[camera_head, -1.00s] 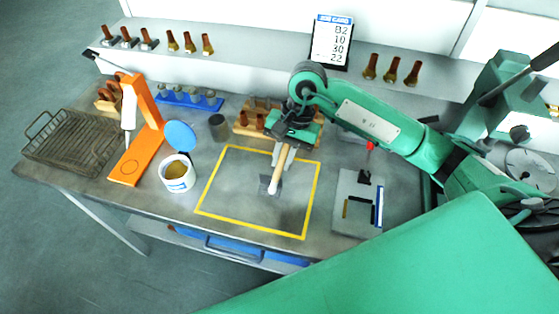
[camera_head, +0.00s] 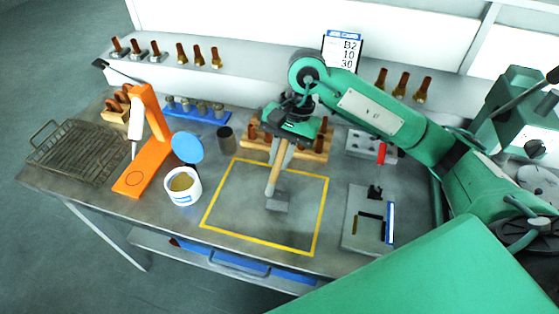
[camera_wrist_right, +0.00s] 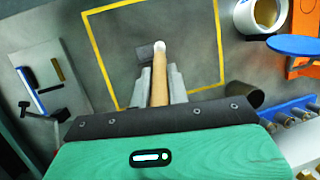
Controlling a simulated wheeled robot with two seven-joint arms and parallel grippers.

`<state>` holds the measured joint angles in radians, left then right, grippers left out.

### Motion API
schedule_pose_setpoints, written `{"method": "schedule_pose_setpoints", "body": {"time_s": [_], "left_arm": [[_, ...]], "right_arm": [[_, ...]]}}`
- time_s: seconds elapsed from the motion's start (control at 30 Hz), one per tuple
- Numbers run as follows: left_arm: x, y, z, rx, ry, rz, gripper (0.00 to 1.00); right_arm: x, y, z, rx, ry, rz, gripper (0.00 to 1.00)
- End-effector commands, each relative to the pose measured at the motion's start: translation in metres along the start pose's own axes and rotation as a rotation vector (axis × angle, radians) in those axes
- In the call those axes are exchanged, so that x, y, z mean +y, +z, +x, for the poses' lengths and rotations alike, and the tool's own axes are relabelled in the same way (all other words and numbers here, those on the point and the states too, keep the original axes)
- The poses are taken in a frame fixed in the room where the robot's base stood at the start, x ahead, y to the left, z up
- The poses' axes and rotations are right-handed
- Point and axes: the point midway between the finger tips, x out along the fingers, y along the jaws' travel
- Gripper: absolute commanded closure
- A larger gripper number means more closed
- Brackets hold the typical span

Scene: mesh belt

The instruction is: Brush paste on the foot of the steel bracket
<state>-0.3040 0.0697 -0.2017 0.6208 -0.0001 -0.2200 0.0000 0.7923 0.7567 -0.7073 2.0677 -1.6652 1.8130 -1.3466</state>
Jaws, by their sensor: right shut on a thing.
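The steel bracket (camera_head: 279,203) is a small grey piece on the worktop inside the yellow outlined square; it also shows in the right wrist view (camera_wrist_right: 144,54). My right gripper (camera_head: 279,163) is shut on a brush (camera_head: 272,181) with a pale wooden handle. In the right wrist view the brush (camera_wrist_right: 159,88) points at the bracket, its white tip beside or over it; I cannot tell whether they touch. The white tub of brownish paste (camera_head: 182,188) stands open left of the square and shows at the wrist view's top right (camera_wrist_right: 257,17). My left gripper is not in view.
An orange stand (camera_head: 146,163), blue disc (camera_head: 187,147) and dark cup (camera_head: 227,140) are near the tub. A wire basket (camera_head: 75,153) is far left. A wooden rack (camera_head: 318,149) stands behind the square, a grey plate fixture (camera_head: 357,232) to its right. Most of the square is clear.

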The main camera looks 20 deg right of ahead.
Motion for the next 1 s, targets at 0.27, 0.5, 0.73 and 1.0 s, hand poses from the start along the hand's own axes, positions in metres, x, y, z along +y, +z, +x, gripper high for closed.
{"method": "schedule_pose_setpoints", "body": {"time_s": [0.27, 0.5, 0.73, 1.0], "left_arm": [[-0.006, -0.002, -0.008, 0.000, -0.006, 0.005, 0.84], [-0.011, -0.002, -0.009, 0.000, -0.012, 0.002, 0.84], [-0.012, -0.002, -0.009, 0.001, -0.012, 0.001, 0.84], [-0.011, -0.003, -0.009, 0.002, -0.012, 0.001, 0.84]], "right_arm": [[-0.002, 0.007, -0.026, 0.002, -0.003, 0.006, 1.00], [-0.002, 0.009, -0.032, 0.001, -0.002, 0.009, 1.00], [-0.002, 0.009, -0.032, 0.001, -0.002, 0.009, 1.00], [-0.002, 0.008, -0.031, 0.000, 0.003, -0.003, 1.00]]}}
